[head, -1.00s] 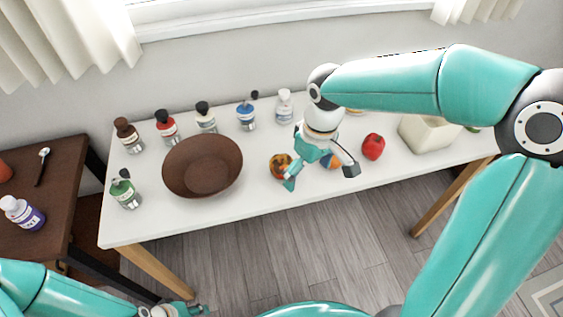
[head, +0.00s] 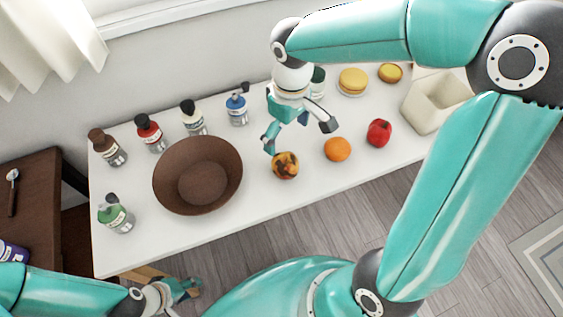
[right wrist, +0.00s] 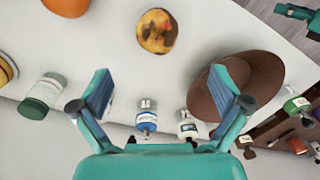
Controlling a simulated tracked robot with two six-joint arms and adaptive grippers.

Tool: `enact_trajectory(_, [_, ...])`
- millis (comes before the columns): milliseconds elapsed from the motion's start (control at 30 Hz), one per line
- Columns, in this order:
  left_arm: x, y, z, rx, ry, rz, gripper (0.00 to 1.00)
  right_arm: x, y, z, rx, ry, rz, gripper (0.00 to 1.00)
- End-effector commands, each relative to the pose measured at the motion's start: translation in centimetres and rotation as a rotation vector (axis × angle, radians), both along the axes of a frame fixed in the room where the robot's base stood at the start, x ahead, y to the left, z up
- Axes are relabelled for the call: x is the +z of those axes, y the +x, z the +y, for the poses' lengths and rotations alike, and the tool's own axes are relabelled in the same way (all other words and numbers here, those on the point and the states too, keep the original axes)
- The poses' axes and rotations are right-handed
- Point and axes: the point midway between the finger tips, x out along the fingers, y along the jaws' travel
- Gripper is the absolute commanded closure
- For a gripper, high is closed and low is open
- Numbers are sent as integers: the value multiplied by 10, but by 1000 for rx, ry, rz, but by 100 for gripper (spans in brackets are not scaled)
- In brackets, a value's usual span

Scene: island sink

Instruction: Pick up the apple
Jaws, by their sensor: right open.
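A red round fruit that looks like the apple (head: 379,132) stands on the white table, right of an orange (head: 337,149), in the head view. It does not show in the right wrist view. A mottled yellow and dark red fruit (head: 285,165) lies left of the orange; it also shows in the right wrist view (right wrist: 157,31). My right gripper (head: 299,135) is open and empty above the table, behind the mottled fruit and left of the apple. Its spread fingers show in the right wrist view (right wrist: 162,95). My left gripper (head: 184,290) is low in front of the table; its jaws are unclear.
A brown bowl (head: 222,165) stands on the white table (head: 255,197), with several bottles behind it and a green bottle (head: 116,215) to its left. A cream container (head: 425,112) is right of the apple. Yellow round items (head: 352,81) lie at the back.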

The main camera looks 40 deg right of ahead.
Motion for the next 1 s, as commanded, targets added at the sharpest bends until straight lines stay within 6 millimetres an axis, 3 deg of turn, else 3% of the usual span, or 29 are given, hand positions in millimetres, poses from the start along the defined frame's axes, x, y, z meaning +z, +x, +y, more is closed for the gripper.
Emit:
enact_trajectory(100, [-1, 0, 0, -1, 0, 0, 60, -29, -4, -2, -9, 0, 7, 0])
enact_trajectory(300, [-2, 1, 0, -1, 0, -1, 60, -66, -5, -2, -15, 0, 5, 0])
enact_trajectory(633, [-1, 1, 0, -1, 0, -1, 60, -89, -5, -2, -16, 0, 4, 0])
enact_trajectory(900, [2, 0, 0, -1, 0, -1, 60, -127, -4, -2, -17, 1, 5, 0])
enact_trajectory(1000, [2, 0, 0, -1, 0, -1, 60, -132, -3, -2, -16, 2, 2, 0])
